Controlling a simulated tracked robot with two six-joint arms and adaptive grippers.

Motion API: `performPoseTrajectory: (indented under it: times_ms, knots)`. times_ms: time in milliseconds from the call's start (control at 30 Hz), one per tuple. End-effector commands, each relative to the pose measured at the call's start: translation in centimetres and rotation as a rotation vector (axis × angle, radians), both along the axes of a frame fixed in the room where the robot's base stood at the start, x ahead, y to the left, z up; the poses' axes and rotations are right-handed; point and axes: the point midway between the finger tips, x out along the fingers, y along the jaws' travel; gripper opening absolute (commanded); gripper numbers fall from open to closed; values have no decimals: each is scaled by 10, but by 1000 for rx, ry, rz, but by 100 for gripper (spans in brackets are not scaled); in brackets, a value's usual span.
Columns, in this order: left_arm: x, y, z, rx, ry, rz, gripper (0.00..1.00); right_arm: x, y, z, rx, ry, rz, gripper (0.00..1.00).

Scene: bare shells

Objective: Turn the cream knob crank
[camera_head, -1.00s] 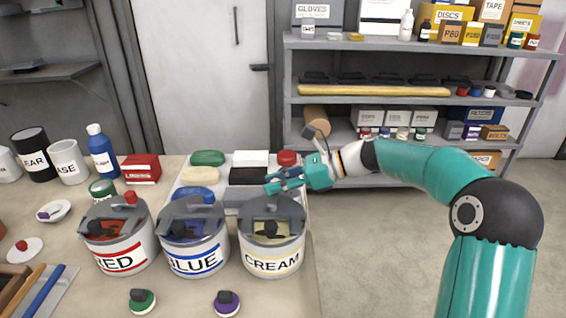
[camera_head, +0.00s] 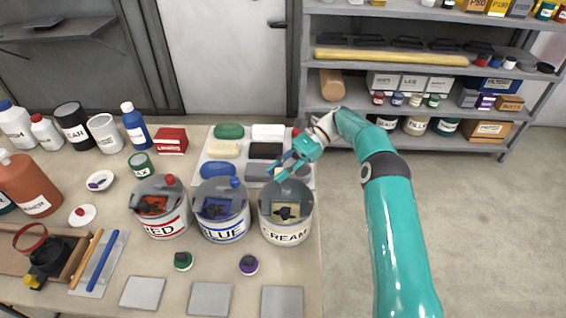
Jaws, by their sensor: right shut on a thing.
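The cream pot (camera_head: 286,231) stands on the bench, a grey bucket with a CREAM label and a grey top with an opening showing cream colour. Its knob crank is hidden at the fingers of my right gripper. My right gripper (camera_head: 280,173) reaches in from the right at the back rim of the cream pot, its teal fingers shut on the knob. My left gripper is not in view.
The blue pot (camera_head: 224,229) and red pot (camera_head: 162,227) stand to the left, each with a coloured knob on top. Behind is a tray (camera_head: 207,153) of coloured blocks. A shelf unit (camera_head: 410,102) stands at the back right. Open floor lies right of the bench.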

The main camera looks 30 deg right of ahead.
Motion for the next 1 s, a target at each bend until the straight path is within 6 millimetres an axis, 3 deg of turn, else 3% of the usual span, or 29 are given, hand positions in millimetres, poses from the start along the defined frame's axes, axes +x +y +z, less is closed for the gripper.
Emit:
performPoseTrajectory:
  times_ms: [600, 633, 767, 1000]
  knots:
    - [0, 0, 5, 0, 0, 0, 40, -2, 3, -2, -1, 9, 46, 0]
    - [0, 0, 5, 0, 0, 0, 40, -2, 3, -2, -1, 9, 46, 29]
    - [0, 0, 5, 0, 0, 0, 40, -2, 2, -2, -1, 8, 44, 51]
    - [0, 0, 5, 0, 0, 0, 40, -1, 2, -1, -1, 4, 42, 51]
